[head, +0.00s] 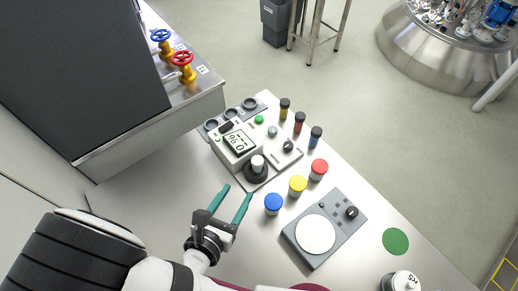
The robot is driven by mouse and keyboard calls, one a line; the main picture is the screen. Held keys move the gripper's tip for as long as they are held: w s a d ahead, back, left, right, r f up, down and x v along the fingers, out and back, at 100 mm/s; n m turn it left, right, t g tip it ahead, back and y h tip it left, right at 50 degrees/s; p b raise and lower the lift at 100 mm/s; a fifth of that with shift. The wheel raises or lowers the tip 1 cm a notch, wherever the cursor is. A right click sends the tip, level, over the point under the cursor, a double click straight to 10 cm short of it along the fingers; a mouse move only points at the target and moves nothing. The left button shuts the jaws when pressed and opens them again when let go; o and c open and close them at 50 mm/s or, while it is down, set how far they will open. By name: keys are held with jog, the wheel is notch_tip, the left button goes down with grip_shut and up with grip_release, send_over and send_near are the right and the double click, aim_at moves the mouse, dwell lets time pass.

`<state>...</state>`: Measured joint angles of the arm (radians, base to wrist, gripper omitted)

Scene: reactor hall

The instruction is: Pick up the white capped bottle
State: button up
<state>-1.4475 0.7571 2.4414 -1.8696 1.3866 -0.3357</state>
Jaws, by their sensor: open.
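A bottle with a white, dark-marked top (404,281) stands at the bottom right of the table, partly cut off by the picture's lower edge. Another white-topped cylinder (258,163) sits upright in a black round base on the grey instrument; I cannot tell whether it is a bottle. My gripper (237,191) is open, with two teal fingers spread apart and nothing visible between them. It is left of the blue-capped jar, below the black base in the picture, and well left of the bottle at the bottom right.
Jars with blue (273,204), yellow (297,186) and red (319,170) caps stand in a row. A grey plate device (346,223) and a green disc (396,241) lie to the right. Three small dark-capped vials (299,122) stand behind. Table left of my gripper is clear.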

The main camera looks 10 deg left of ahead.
aim_at(255, 166)
jog(key=x, duration=1.1)
jog(key=shift+w+d+r, duration=0.15)
jog(key=shift+d+r, duration=0.15)
jog(key=shift+r, duration=0.05)
grip_shut()
